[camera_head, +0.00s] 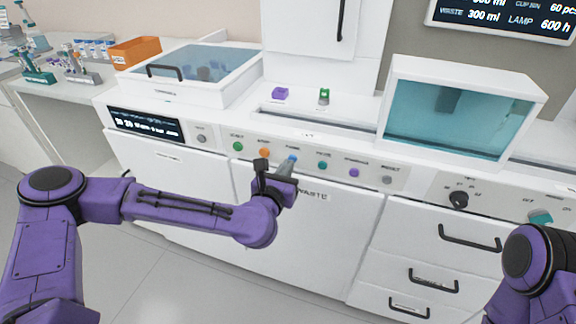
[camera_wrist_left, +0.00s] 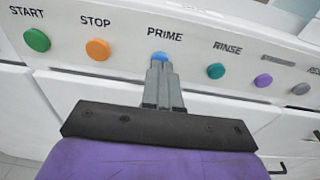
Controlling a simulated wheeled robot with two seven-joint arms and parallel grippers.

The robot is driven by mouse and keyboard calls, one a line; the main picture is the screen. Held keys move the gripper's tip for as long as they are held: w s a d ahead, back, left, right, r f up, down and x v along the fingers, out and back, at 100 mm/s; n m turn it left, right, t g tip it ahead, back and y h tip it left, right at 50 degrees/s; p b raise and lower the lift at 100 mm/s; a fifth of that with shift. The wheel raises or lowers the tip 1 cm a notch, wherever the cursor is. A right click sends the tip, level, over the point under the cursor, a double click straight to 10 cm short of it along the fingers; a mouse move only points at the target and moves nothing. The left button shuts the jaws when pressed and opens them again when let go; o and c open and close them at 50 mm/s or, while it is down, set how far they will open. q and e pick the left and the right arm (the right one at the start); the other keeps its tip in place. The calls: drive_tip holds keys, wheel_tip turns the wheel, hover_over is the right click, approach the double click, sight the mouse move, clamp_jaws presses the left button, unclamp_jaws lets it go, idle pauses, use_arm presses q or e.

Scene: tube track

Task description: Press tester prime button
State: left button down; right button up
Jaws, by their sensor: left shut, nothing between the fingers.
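The blue prime button (camera_wrist_left: 158,57) sits under the label PRIME on the tester's (camera_head: 310,157) white front panel, and it also shows in the head view (camera_head: 292,157). My left gripper (camera_head: 289,163) is shut and empty, with its fingertips at the lower edge of the blue button. In the left wrist view the shut fingers (camera_wrist_left: 160,68) point straight at the button and cover its lower part. I cannot tell whether they touch it. My right gripper is not in view; only part of my right arm shows at the lower right.
In the same row are the green start button (camera_wrist_left: 37,40), orange stop button (camera_wrist_left: 98,49), teal rinse button (camera_wrist_left: 216,71), a purple button (camera_wrist_left: 263,80) and a grey one (camera_wrist_left: 301,89). Drawers with black handles (camera_head: 470,238) lie lower right. The floor in front is clear.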

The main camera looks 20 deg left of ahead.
use_arm(q)
drive_tip(key=shift+w+f, duration=0.1)
drive_tip(key=shift+w, duration=0.65)
drive_tip(key=shift+w+a+r+b, duration=0.1)
drive_tip(key=shift+w+r+b, duration=0.2)
drive_tip(key=shift+w+b, duration=0.35)
drive_tip(key=shift+s, duration=0.1)
